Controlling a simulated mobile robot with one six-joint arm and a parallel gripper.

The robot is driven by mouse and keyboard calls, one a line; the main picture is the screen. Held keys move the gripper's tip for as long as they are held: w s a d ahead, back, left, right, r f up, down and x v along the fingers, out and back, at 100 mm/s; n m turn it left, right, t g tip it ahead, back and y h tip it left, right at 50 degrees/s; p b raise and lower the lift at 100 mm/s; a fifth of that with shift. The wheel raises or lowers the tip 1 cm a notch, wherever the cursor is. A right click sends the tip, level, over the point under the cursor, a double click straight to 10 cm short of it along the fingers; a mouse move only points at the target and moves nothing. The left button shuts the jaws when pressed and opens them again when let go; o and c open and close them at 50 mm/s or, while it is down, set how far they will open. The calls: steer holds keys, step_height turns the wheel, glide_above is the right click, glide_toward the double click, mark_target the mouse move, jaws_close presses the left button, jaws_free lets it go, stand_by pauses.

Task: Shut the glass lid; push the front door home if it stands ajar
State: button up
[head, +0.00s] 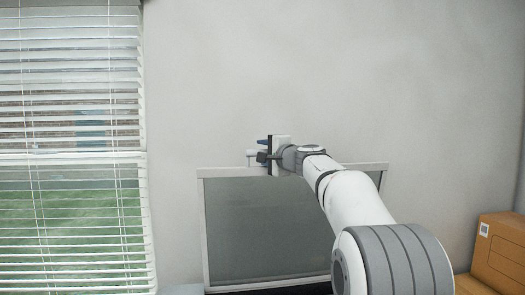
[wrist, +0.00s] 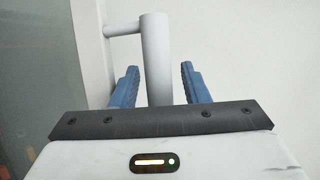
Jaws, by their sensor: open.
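The glass lid (head: 270,229), a dark pane in a pale frame, stands raised and upright in the head view. A pale handle (head: 251,153) sticks up at its top edge. My gripper (head: 262,149) is at that edge, beside the handle. In the wrist view the round handle bar (wrist: 155,50) stands between the two blue fingers of my gripper (wrist: 159,75), with gaps on both sides. The fingers are open and not closed on it. A short post joins the bar to the frame at left. The front door is not in view.
A cardboard box (head: 500,252) stands at the lower right on a wooden surface. A window with white blinds (head: 70,140) fills the left side. A plain grey wall (head: 330,70) is behind the lid. My arm hides the lid's right part.

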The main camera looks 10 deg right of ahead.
steer(key=shift+c, duration=0.2)
jaws_close()
